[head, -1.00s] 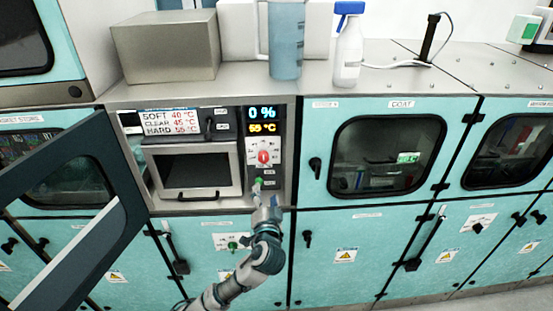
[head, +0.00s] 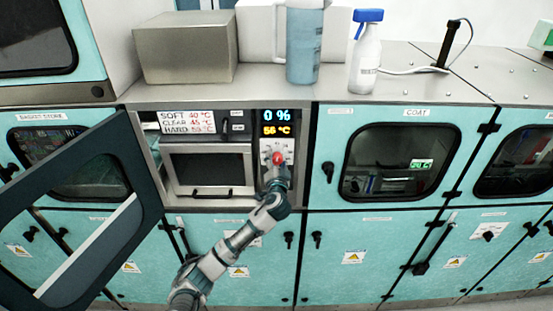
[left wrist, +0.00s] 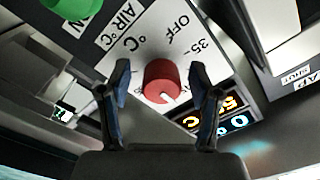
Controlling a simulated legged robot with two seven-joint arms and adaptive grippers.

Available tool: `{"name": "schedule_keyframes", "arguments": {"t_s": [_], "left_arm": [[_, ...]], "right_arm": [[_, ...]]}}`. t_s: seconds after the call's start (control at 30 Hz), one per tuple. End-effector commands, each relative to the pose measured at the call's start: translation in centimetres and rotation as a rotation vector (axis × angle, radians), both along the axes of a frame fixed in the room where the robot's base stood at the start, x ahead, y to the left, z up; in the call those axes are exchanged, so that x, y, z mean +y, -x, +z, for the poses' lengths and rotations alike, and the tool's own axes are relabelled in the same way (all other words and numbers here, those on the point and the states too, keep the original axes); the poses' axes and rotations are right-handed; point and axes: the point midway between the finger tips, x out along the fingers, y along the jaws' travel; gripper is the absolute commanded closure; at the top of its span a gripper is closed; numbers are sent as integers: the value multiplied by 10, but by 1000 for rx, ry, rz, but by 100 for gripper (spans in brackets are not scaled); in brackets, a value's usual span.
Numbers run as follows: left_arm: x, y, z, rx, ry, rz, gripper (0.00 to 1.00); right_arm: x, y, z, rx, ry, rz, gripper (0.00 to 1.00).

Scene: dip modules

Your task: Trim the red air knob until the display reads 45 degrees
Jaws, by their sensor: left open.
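The red air knob (head: 278,158) is on the control panel right of the small oven-like window. In the left wrist view the knob (left wrist: 162,81) has a white pointer mark and sits on a white dial plate marked OFF, 35 and AIR °C. My left gripper (head: 279,173) is in front of the panel, just below the knob. In the left wrist view its two open fingers (left wrist: 161,88) stand on either side of the knob, with gaps showing. The display (head: 276,123) shows 0 % in blue above an orange reading that looks like 56 °C. My right gripper is not in view.
A green knob (left wrist: 72,8) is close to the gripper. A sign (head: 187,121) lists SOFT 40, CLEAR 45 and a HARD value. An open dark-framed door (head: 95,215) stands at the left. A jug (head: 304,45) and spray bottle (head: 366,55) stand on the top.

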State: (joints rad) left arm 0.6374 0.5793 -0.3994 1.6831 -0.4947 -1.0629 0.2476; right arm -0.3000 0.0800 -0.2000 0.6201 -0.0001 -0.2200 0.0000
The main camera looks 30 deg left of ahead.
Motion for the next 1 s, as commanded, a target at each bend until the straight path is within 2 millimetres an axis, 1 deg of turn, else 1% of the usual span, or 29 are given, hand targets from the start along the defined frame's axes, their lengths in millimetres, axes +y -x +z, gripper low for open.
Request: {"name": "schedule_keyframes", "arguments": {"t_s": [0.1,0.33,0.37,0.4,0.47,0.5,0.57,0.6,0.83,1.0], "left_arm": [[3,-4,0,-1,1,0,37],[4,-4,-1,0,1,-1,37],[4,-4,-1,0,1,-1,42],[3,-4,-1,0,1,-1,52],[3,-4,-1,0,1,-1,67],[3,-4,-1,1,0,-1,77],[3,-5,-1,1,0,-1,92],[3,-5,-1,1,0,-1,97],[3,-5,-2,-6,13,-1,97],[2,-5,-5,-34,62,-2,97]], "right_arm": [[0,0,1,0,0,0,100],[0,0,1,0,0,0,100],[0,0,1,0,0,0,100],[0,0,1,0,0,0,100],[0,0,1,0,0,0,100],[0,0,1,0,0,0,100],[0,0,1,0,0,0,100],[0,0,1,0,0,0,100],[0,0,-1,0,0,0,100],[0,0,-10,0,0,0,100]]}}
